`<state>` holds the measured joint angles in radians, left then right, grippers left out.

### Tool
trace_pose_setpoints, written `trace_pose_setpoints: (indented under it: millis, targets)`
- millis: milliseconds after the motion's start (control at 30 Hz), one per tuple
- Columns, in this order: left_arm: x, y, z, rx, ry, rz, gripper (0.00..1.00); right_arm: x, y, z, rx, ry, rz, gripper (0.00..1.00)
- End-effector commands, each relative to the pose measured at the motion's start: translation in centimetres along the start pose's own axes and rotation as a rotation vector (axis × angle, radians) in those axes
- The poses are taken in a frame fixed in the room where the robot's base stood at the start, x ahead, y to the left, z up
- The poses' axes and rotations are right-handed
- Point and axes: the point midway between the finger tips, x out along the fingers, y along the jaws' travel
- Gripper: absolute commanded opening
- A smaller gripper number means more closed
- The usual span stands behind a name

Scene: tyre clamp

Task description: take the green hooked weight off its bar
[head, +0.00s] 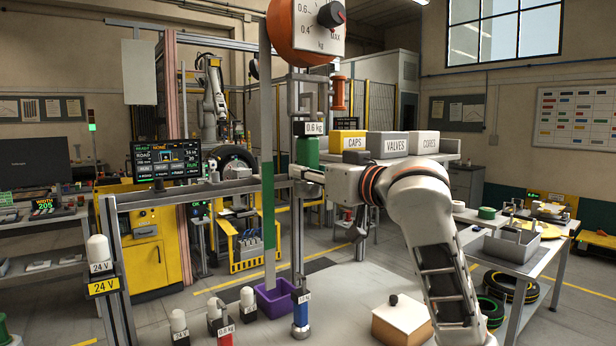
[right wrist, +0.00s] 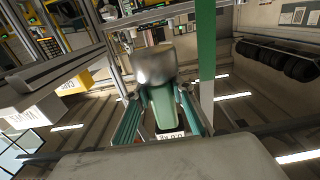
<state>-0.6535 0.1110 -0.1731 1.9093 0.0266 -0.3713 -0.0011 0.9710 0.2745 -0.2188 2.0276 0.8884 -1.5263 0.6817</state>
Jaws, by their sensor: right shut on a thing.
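The green hooked weight (head: 310,145) shows in the head view under the orange dial scale (head: 305,35), with a "0.6 kg" or similar label at its top. My right gripper (head: 308,174) comes in from the right and is shut on the weight. In the right wrist view the green weight (right wrist: 163,106) sits upside down in the picture between the two fingers, its grey metal part (right wrist: 155,65) above it. The metal horizontal bar (head: 200,192) runs left of the weight. My left gripper is not in view.
A blue weight (head: 300,315) stands below on the pale table, with other small weights (head: 248,302) and a purple bin (head: 275,298) left of it. A green-and-grey upright strip (head: 268,215) is close left of the gripper. Grey and yellow bins (head: 387,143) stand behind.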

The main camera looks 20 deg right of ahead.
Motion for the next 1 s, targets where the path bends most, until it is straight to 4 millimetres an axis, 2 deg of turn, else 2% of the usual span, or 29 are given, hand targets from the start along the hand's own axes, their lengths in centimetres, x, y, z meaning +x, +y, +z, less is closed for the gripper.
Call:
trace_pose_setpoints:
  millis: [267, 1000]
  targets:
    - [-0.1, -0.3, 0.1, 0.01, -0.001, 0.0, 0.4, -0.4, 0.0, -0.6, 0.0, 0.004, 0.0, 0.0]
    - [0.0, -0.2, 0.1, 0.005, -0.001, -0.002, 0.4, -4.1, 0.1, -0.6, 0.001, 0.005, 0.001, 0.0]
